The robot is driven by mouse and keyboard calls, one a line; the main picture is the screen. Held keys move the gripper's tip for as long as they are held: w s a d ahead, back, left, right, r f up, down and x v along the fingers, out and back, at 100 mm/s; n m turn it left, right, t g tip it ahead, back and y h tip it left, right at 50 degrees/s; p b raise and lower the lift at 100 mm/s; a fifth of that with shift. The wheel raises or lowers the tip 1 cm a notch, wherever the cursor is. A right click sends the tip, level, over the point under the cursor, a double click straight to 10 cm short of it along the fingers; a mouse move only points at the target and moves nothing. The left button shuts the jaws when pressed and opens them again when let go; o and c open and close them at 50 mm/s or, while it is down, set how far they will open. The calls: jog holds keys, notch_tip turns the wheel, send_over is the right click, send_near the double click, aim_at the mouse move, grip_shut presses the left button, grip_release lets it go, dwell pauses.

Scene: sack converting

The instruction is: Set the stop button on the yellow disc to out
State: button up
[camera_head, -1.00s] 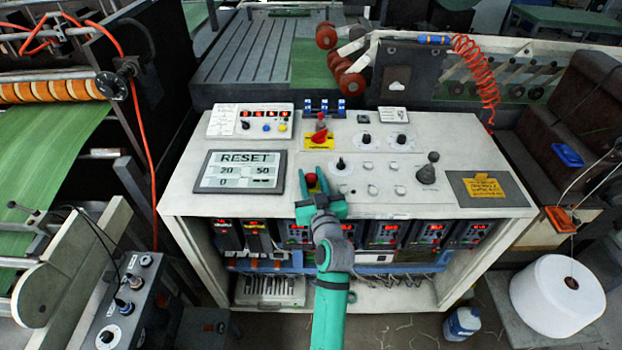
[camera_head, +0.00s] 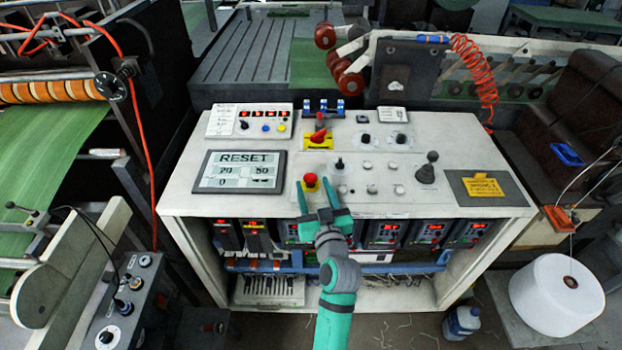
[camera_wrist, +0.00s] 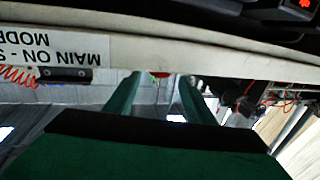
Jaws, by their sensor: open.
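The stop button (camera_head: 310,179) is a red cap on a small yellow disc (camera_head: 311,187), near the front edge of the white console top. Whether the button is in or out cannot be told at this size. My gripper (camera_head: 318,190) is open and empty at the console's front edge. Its left fingertip is just left of and below the disc, and its right fingertip is to the right of it. In the wrist view, a bit of red (camera_wrist: 160,74) shows beyond the fingertips of my gripper (camera_wrist: 159,78); most of the button is hidden there.
A red rotary switch on a yellow plate (camera_head: 318,138) stands behind the button. Small knobs and buttons lie to the right, with a dark joystick (camera_head: 428,168). A RESET display (camera_head: 240,171) is to the left. Bare console top (camera_head: 450,140) lies at the right.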

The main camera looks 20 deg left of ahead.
jog(key=v, duration=0.6)
dwell(0.4)
jog(key=s+d+f+m+t+h, duration=0.1)
jog(key=s+d+f+m+h, duration=0.2)
jog(key=s, duration=0.4)
jog(key=s+d+f+m+h, duration=0.2)
jog(key=s+f, duration=0.3)
jog(key=s, duration=0.1)
jog(key=s+d+f+m+t+h, duration=0.1)
jog(key=s+d+f+m+h, duration=0.2)
jog(key=s, duration=0.4)
jog(key=s+d+n+g, duration=0.1)
jog(key=s+d, duration=0.1)
jog(key=s, duration=0.8)
jog(key=s+d+n+g, duration=0.1)
jog(key=s+d, duration=0.1)
jog(key=s, duration=0.7)
jog(key=shift+s+d+f, duration=0.2)
jog(key=shift+s+f, duration=0.15)
jog(key=shift+f, duration=0.1)
dwell(1.6)
